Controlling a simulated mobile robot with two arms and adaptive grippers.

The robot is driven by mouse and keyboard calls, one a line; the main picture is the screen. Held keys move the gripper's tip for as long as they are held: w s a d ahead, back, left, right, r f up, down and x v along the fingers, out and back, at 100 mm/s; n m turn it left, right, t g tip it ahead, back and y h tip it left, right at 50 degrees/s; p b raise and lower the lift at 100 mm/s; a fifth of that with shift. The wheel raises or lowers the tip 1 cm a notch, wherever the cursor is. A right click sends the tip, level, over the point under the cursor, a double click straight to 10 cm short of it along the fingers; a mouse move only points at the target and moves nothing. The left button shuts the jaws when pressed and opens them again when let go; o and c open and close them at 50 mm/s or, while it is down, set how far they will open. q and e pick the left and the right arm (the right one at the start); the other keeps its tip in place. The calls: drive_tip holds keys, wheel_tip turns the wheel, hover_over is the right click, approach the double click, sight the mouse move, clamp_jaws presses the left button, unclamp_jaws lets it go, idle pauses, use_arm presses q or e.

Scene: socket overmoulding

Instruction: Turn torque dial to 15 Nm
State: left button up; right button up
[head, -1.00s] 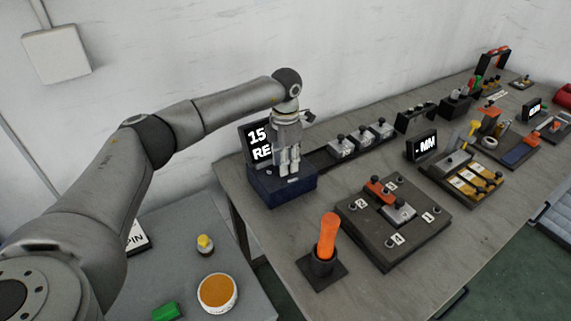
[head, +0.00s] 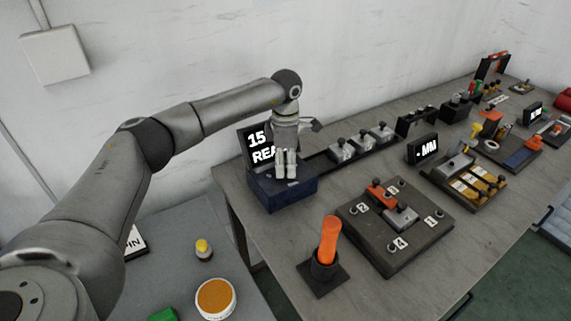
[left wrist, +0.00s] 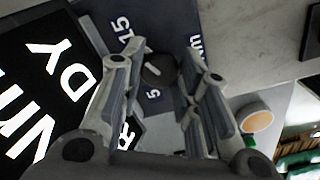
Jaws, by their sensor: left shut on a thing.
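The torque box (head: 290,196) is a dark blue unit at the near left end of the bench. Its black display (head: 256,140) shows "15" and part of "READY" in the head view; "DY" and "Nm" show on the display in the left wrist view (left wrist: 45,85). The dark round torque dial (left wrist: 158,68) has a white mark and sits among printed labels, with "15" and "5" legible. My left gripper (head: 286,172) is down over the box, its fingers on both sides of the dial and shut on it. The dial is hidden in the head view. My right gripper is not in view.
An orange-handled tool (head: 328,240) stands in a holder right of the box. A dark fixture plate (head: 385,250) lies beyond it. A rail with several grey blocks (head: 341,151) runs behind. A side table (head: 185,275) holds an orange-topped tub (head: 216,298).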

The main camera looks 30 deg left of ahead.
sight(286, 168)
use_arm(q)
drive_tip(key=o, duration=1)
drive_tip(key=shift+o, duration=0.2)
drive_tip(key=shift+r, duration=0.1)
drive_tip(key=shift+r, duration=4)
